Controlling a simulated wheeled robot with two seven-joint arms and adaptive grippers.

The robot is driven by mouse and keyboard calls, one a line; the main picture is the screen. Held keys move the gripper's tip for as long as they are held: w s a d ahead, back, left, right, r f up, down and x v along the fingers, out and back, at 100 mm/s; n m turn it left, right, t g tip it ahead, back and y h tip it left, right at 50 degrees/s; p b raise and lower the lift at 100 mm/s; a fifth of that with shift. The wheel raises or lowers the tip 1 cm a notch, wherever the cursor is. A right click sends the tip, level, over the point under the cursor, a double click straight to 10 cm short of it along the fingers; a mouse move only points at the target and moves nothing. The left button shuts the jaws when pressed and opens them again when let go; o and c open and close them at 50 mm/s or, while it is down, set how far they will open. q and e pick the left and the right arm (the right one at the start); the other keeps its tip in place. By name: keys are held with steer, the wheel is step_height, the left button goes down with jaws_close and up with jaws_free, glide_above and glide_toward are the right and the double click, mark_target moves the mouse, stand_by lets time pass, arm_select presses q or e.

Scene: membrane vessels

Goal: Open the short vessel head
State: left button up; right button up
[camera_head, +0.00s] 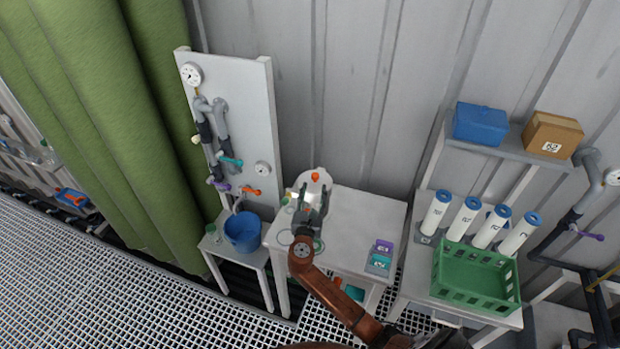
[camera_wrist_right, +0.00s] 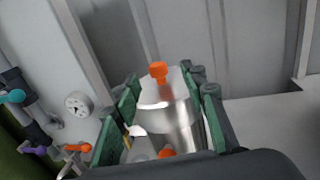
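The short vessel head (camera_head: 317,187) is a silvery metal body with an orange knob (camera_head: 315,176) on top, at the back left of the white middle table. In the right wrist view the metal vessel (camera_wrist_right: 172,122) stands between my fingers, with its orange knob (camera_wrist_right: 158,71) above and a second orange piece (camera_wrist_right: 166,154) low at the front. My right gripper (camera_head: 313,205) is open in front of the vessel. Its green-padded fingers (camera_wrist_right: 160,112) flank the body, with a gap on the left; contact on the right is unclear. The vessel's lower part is hidden. My left gripper is out of view.
A panel (camera_head: 240,120) with pipes, gauges and coloured valves stands left, above a blue bucket (camera_head: 243,232). Purple and teal boxes (camera_head: 380,258) sit at the table's front right. Further right are white cylinders (camera_head: 463,219) and a green crate (camera_head: 475,279). The table's middle is clear.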

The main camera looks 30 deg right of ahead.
mark_target(315, 180)
steer(key=shift+w+f, duration=0.45)
steer(key=shift+f, duration=0.35)
steer(key=shift+w+b, duration=0.3)
steer(key=shift+b, duration=0.05)
steer(key=shift+w+d, duration=0.25)
steer(key=shift+d, duration=0.1)
steer(key=x, duration=0.6)
steer(key=shift+w+d+r, duration=0.1)
steer(key=shift+w+d, duration=0.1)
jaws_close()
